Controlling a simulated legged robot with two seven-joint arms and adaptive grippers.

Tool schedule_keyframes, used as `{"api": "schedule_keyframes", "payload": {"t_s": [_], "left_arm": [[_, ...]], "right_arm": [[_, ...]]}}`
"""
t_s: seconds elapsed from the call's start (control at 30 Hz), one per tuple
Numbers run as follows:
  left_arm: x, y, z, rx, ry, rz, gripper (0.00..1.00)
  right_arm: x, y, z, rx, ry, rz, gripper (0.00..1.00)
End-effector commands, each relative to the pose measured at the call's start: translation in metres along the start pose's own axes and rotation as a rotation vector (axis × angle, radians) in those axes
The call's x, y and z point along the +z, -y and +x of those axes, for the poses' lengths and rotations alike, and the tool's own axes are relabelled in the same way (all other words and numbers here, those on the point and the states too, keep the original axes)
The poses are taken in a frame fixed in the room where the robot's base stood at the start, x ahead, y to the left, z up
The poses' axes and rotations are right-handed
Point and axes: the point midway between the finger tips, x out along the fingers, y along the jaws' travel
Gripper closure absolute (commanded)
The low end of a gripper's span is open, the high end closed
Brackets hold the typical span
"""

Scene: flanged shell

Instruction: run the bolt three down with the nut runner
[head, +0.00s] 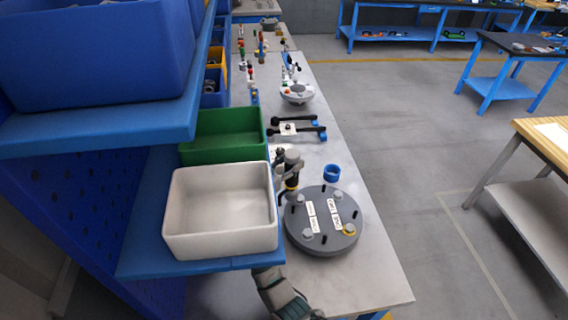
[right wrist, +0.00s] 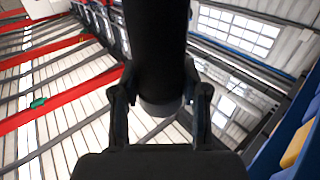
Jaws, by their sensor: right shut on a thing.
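The flanged shell (head: 325,243) is a dark grey round plate on the bench, with several light grey bolt heads and two white labels on top. The labels are too small to read, so I cannot tell which bolt is three. My left gripper is not in view.
A white bin (head: 220,245) and a green bin (head: 225,122) on a blue shelf stand close left and hide part of my arm. A blue ring (head: 332,172) lies behind the shell. A black-handled tool (head: 297,128) lies farther back. Bench is clear in front.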

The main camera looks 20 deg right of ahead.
Motion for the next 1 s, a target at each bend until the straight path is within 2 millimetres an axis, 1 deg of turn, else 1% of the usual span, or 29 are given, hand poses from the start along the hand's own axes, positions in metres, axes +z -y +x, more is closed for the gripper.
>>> {"api": "schedule_keyframes", "payload": {"t_s": [0.13,0.4,0.5,0.87,1.0], "left_arm": [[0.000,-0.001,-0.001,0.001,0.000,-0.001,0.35],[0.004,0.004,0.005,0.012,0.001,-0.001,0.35],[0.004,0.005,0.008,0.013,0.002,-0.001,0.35],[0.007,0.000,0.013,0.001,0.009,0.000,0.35],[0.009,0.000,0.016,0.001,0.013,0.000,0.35]], "right_arm": [[-0.002,-0.001,0.001,0.001,-0.004,0.002,1.00],[-0.003,0.005,-0.013,0.000,-0.014,-0.003,1.00],[-0.001,0.006,-0.015,-0.001,-0.016,-0.003,1.00],[0.011,0.000,-0.001,0.001,-0.005,0.002,1.00],[0.013,0.000,-0.002,0.001,-0.005,0.001,1.00]]}}
